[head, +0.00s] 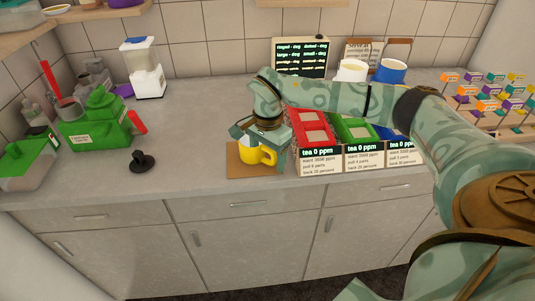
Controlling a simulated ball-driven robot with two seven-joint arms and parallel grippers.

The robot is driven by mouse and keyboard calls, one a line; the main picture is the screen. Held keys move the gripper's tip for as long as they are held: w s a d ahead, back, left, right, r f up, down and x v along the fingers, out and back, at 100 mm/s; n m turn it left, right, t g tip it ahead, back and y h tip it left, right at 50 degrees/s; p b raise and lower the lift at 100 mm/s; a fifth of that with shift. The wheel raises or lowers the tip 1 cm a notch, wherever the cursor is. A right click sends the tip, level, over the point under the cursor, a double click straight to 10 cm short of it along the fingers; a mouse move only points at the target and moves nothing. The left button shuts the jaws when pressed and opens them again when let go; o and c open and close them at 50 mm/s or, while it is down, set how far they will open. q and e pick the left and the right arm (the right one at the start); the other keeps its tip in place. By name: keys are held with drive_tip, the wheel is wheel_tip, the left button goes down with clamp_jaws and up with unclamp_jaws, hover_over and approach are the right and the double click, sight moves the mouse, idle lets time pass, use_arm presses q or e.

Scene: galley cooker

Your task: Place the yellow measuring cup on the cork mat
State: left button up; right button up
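The yellow measuring cup (255,157) is upright at the front of the counter, with its handle on the right. It is over the brown cork mat (236,171); I cannot tell whether its base touches the mat. My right gripper (254,144) comes down over the cup from above, and its body covers the cup's top. Its fingertips are too small and hidden to show whether they grip the cup. My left gripper is not in view.
Red (312,128), green (352,130) and blue bins with tea labels stand just right of the mat. A black knob-like object (142,161) and a green container (96,125) are to the left. The counter between the knob and the mat is clear.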

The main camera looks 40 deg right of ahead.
wheel_tip(320, 180, up, 12)
drive_tip(key=p, duration=0.3)
drive_tip(key=shift+r+p, duration=0.2)
drive_tip(key=shift+p, duration=0.15)
